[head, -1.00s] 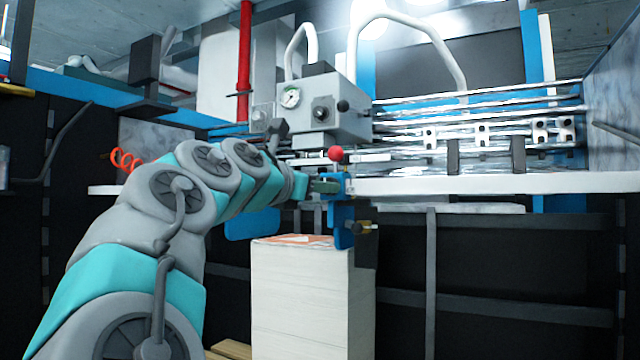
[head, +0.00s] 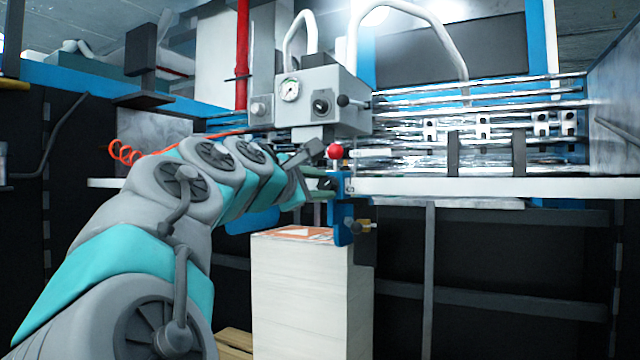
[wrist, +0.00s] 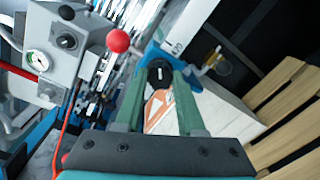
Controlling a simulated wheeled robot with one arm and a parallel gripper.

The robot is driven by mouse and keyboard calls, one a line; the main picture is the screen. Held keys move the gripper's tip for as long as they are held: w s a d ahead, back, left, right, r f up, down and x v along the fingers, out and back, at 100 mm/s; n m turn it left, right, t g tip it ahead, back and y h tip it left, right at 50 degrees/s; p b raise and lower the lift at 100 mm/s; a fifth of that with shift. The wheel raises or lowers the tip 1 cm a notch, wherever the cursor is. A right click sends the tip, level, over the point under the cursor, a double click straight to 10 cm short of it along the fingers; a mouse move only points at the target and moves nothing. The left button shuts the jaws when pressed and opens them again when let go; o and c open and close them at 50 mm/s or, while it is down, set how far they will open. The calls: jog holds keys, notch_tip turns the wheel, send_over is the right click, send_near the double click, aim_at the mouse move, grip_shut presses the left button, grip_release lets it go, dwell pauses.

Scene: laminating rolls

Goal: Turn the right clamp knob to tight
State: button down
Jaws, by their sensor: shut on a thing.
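The clamp knob (wrist: 160,73) is small, round and black with a pale mark on its face. It sits at the blue clamp bracket (head: 341,222) on the edge of the white bar. My gripper (wrist: 160,78) has its green fingers on both sides of the knob and is shut on it. In the head view my gripper (head: 325,184) reaches the bracket from the left, and the fingers and wrist mostly hide the knob. A red ball (head: 334,151) stands just above the bracket. A brass-tipped knob (head: 364,227) sticks out low on the bracket's right.
A grey control box (head: 325,100) with a gauge (head: 289,91) stands above my gripper. A tall paper stack (head: 300,295) stands below it, with an orange-printed top sheet. Shiny rollers (head: 475,125) and the white bar (head: 480,187) run to the right. A wooden pallet (wrist: 285,105) lies near the stack.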

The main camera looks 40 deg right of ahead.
jog(key=m+b, duration=0.1)
jog(key=m, duration=0.3)
jog(key=shift+f+t, duration=0.15)
jog(key=shift+t, duration=0.15)
jog(key=shift+m+b, duration=0.65)
jog(key=shift+m, duration=0.75)
jog(key=shift+y, duration=0.3)
jog(key=c, duration=0.5)
grip_release()
jog(key=shift+s, duration=0.1)
jog(key=v, duration=0.7)
jog(key=shift+s+a, duration=0.1)
jog(key=shift+a, duration=0.25)
